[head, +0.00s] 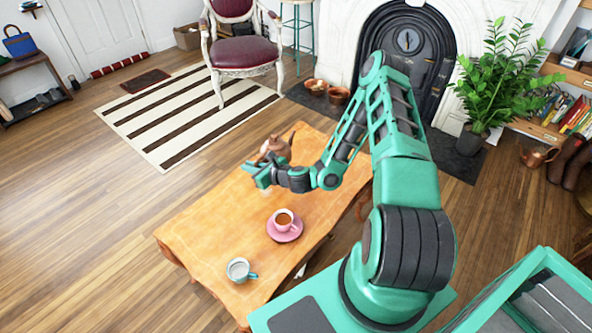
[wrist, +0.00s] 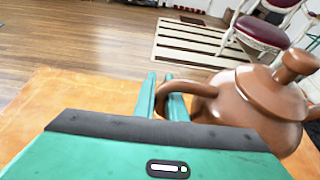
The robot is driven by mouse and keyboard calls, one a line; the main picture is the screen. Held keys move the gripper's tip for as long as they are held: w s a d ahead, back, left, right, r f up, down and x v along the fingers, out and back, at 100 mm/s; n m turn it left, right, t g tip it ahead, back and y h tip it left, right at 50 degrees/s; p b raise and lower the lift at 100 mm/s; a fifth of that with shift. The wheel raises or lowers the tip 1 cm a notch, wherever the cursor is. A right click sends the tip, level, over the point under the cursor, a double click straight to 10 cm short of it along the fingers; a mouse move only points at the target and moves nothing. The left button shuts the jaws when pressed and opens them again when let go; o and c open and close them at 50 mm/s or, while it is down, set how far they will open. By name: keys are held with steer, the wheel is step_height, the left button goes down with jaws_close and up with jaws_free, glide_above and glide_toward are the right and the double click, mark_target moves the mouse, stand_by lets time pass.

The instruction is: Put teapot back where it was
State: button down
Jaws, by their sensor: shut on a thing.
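The brown teapot (head: 277,147) is at the far part of the wooden table (head: 215,215); in the wrist view the teapot (wrist: 255,98) fills the right side, with its lid and knob at upper right. My gripper (head: 256,175) is over the table, and in the wrist view its two green fingers (wrist: 162,98) are closed around the teapot's handle (wrist: 182,88). The teapot looks about upright. Whether its base touches the table cannot be told, as my gripper hides part of it.
A pink cup of tea (head: 284,220) on a pink saucer (head: 284,233) stands mid-table. A light blue mug (head: 239,270) stands near the table's front end. The table's left side is bare. A red chair (head: 243,50) and a potted plant (head: 492,85) stand beyond.

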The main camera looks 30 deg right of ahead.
steer(key=w+d+f, duration=0.1)
steer(key=d+f, duration=0.1)
steer(key=d, duration=0.1)
steer(key=w+d+f, duration=0.1)
steer(key=d+f, duration=0.1)
steer(key=d, duration=0.2)
steer(key=w+d+f, duration=0.1)
steer(key=d+f, duration=0.2)
steer(key=d, duration=0.1)
steer(key=shift+d, duration=0.1)
steer(key=shift+f, duration=1.95)
steer(key=c, duration=1.8)
jaws_free()
steer(key=shift+s+f, duration=0.1)
steer(key=shift+f, duration=0.05)
steer(key=shift+s, duration=0.1)
